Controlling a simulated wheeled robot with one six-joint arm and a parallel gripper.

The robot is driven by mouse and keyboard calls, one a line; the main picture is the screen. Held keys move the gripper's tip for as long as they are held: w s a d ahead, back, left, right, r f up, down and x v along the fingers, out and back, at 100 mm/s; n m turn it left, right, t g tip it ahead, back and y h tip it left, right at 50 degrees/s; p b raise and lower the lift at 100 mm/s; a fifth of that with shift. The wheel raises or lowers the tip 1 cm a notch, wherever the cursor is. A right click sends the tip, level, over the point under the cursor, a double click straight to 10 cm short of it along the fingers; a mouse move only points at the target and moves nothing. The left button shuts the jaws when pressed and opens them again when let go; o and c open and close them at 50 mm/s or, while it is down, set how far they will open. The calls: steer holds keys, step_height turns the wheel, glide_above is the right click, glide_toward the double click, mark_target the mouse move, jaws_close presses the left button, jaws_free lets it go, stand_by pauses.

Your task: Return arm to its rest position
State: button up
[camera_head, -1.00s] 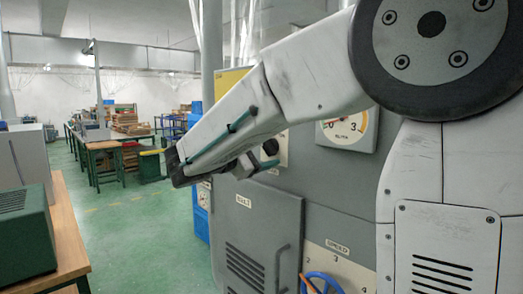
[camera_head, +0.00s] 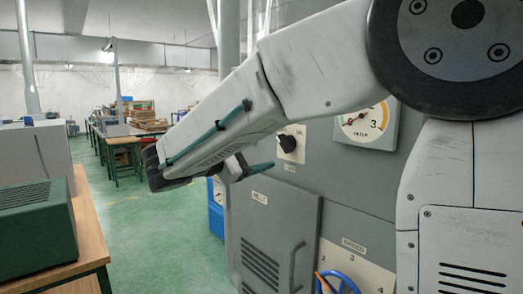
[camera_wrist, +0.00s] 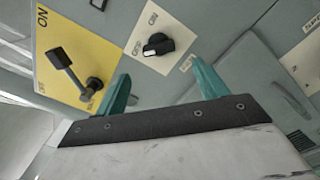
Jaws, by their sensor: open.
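My arm (camera_head: 310,75) reaches from the upper right of the head view toward the left, in front of a grey machine cabinet. My gripper (camera_head: 260,136) is at its far end, with teal fingers pointing right toward the cabinet. In the wrist view my gripper (camera_wrist: 160,78) has its two teal fingers spread apart. It is open, with nothing between the fingers. Beyond the fingers a black knob (camera_wrist: 158,45) on a cream plate and a lever switch (camera_wrist: 72,76) on a yellow plate show; the fingers do not appear to hold either.
A wooden table (camera_head: 92,235) with a green box (camera_head: 35,228) stands at left. Green floor (camera_head: 155,235) is clear between.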

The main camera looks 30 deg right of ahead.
stand_by(0.4)
steer(key=s+d+f+m+g+y, duration=0.1)
steer(key=s+f+m+g+y, duration=0.2)
steer(key=s+f+y, duration=0.65)
steer(key=s+a+f+m+y, duration=0.2)
steer(key=s+f+m+y, duration=0.2)
steer(key=s, duration=0.5)
steer(key=s+a+f+m+t+y, duration=0.1)
steer(key=s+f+m+y, duration=0.3)
steer(key=s, duration=0.4)
steer(key=shift+s+a+f, duration=0.3)
steer(key=shift+s+a, duration=0.1)
steer(key=shift+a, duration=0.35)
